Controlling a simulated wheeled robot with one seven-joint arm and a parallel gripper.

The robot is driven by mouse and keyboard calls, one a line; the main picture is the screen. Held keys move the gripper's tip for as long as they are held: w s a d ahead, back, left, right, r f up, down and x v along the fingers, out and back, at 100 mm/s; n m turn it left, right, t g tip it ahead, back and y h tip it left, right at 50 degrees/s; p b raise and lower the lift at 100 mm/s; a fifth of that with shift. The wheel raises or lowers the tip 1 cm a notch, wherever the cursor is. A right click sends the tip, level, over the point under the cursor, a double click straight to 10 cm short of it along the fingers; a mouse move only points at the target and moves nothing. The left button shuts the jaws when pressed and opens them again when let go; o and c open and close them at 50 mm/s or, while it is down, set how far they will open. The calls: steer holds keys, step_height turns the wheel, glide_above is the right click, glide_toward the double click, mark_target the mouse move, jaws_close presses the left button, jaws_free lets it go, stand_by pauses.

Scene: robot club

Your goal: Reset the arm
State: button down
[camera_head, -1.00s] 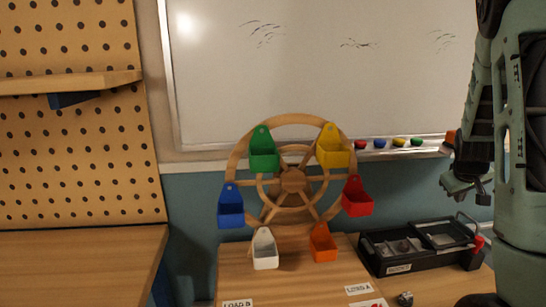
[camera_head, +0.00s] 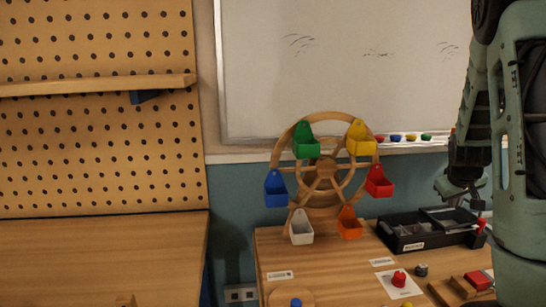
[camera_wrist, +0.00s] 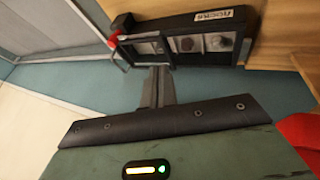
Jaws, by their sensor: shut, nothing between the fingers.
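My arm hangs folded at the right edge of the head view. My gripper (camera_head: 460,188) is at its lower end, partly hidden by my own arm links. In the wrist view my gripper (camera_wrist: 157,88) shows as two fingers pressed together with nothing between them. It appears over or near a black organizer case (camera_head: 428,244), which also shows in the wrist view (camera_wrist: 190,22). I cannot tell the exact gap, but nothing is held.
A wooden wheel (camera_head: 337,205) with coloured buckets stands on the right table (camera_head: 335,280). A red part (camera_head: 399,279), a dark small part (camera_head: 421,270) and a wooden block with a red piece (camera_head: 477,281) lie in front. The left bench (camera_head: 100,255) is mostly clear below the pegboard (camera_head: 90,150).

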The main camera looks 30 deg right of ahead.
steer(key=w+a+r+n+t+y, duration=0.1)
steer(key=w+a+n+y, duration=0.3)
steer(key=a, duration=1.3)
steer(key=w+a+n+y, duration=0.1)
steer(key=w+a, duration=0.5)
steer(key=a, duration=1)
steer(key=s+a+r+n+g+y+p, duration=0.15)
steer(key=s+a, duration=0.25)
steer(key=a, duration=0.4)
steer(key=s+a+n+y, duration=0.15)
steer(key=s+a, duration=0.25)
steer(key=a, duration=0.5)
steer(key=s+a+n+g, duration=0.1)
steer(key=s+a+n, duration=0.1)
steer(key=s+a, duration=0.2)
steer(key=s+a+n+g+h, duration=0.1)
steer(key=s+a, duration=0.3)
steer(key=s, duration=0.5)
steer(key=shift+s+r+n, duration=0.3)
steer(key=shift+s+n, duration=0.05)
steer(key=shift+n, duration=0.15)
